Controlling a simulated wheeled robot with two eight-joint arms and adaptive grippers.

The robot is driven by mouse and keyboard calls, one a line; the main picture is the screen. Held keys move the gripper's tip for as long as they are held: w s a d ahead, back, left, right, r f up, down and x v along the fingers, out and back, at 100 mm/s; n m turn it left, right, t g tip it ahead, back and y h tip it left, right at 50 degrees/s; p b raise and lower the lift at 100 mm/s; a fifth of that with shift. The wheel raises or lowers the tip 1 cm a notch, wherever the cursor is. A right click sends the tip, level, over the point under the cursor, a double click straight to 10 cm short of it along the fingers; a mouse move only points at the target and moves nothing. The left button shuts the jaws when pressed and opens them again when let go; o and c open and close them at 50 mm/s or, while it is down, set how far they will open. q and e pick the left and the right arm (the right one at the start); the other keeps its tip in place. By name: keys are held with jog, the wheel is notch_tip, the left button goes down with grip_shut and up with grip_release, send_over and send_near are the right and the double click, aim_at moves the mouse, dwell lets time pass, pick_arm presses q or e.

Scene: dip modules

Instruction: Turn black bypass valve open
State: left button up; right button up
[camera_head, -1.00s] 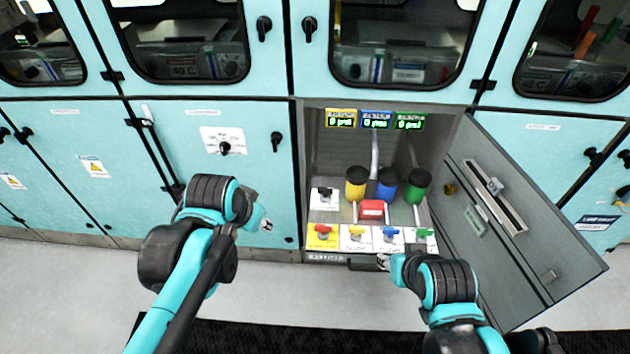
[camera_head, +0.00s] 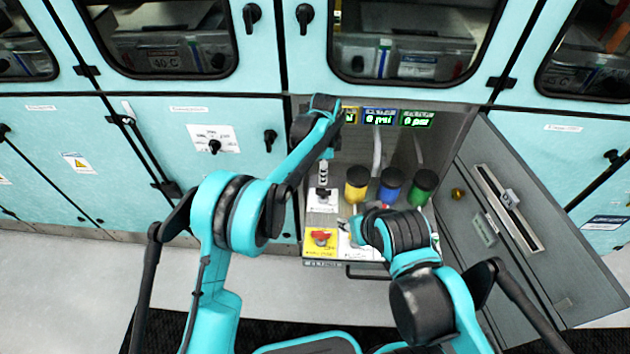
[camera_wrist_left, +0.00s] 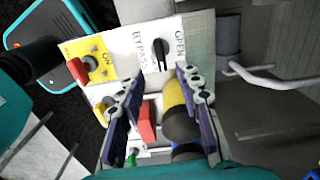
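The black bypass valve (camera_wrist_left: 160,54) is a small black handle on a white plate, between the words BYPASS and OPEN. In the head view its plate (camera_head: 316,207) sits at the left of the open cabinet bay. My left gripper (camera_wrist_left: 160,100) is open, with its two fingers apart and nothing between them. It points toward the valve, and I see no contact. In the head view my left gripper (camera_head: 323,173) is just above the plate and partly covers the valve. My right gripper (camera_head: 354,228) is low at the front row of valves, largely hidden by its wrist; its fingers are unclear.
Yellow (camera_head: 356,184), blue (camera_head: 391,187) and green (camera_head: 422,188) black-topped canisters stand right of the bypass plate. A red valve (camera_head: 320,236) on yellow is in front. A red block (camera_wrist_left: 147,122) shows in the wrist view. The open cabinet door (camera_head: 540,235) stands at right.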

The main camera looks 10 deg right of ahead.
aim_at(323, 189)
pick_arm(q)
jog(key=shift+d+f, duration=0.15)
jog(key=shift+f, duration=0.25)
notch_tip(323, 189, down, 8)
jog(key=b, duration=0.3)
jog(key=shift+r, duration=0.2)
grip_shut()
